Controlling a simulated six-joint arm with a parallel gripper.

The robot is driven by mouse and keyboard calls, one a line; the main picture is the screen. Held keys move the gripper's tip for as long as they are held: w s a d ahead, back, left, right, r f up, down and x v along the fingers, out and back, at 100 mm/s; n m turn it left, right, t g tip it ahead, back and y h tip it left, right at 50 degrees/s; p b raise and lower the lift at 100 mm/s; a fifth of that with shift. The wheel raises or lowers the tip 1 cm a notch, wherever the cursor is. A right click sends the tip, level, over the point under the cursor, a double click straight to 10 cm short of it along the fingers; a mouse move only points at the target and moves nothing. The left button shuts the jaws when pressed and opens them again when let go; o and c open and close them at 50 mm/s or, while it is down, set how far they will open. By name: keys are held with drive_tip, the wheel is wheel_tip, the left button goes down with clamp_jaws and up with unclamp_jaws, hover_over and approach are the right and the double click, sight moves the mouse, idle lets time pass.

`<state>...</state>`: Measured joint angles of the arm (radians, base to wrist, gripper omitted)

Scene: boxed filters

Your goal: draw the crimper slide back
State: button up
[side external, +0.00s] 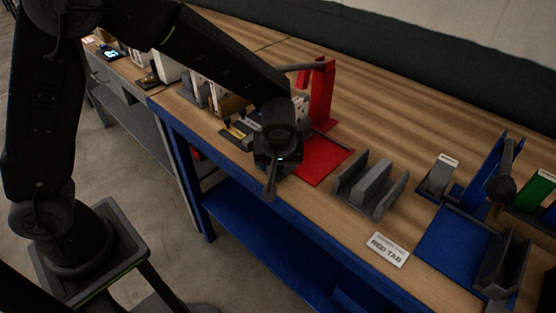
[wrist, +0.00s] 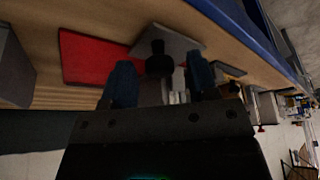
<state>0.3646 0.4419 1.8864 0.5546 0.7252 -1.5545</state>
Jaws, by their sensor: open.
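A black knob (wrist: 158,58) stands on a grey plate (wrist: 172,40) in the wrist view; these look like the crimper slide and its handle. The plate lies beside a red base (wrist: 92,58), which also shows in the side view (side external: 322,163) below a red upright (side external: 324,92). My gripper (wrist: 161,80) is open, with one fingertip on each side of the knob in the picture; I cannot tell whether either touches it. In the side view my gripper (side external: 269,185) is at the front edge of the bench and hides the knob and plate.
A grey holder (side external: 371,188) with upright walls stands right of the red base, behind a "RED TAB" sign (side external: 387,249). Further right is a blue station (side external: 448,245) with a black ball-ended lever (side external: 502,187). Boxed items crowd the bench at left. Bare wood lies behind.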

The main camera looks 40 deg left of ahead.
clamp_jaws()
idle(0.3)
drive_tip(key=shift+d, duration=0.1)
drive_tip(key=d, duration=1)
drive_tip(key=shift+d+r, duration=0.1)
drive_tip(key=shift+d, duration=0.15)
drive_tip(key=shift+c, duration=1.6)
unclamp_jaws()
drive_tip(key=shift+d, duration=0.1)
drive_tip(key=o, duration=0.3)
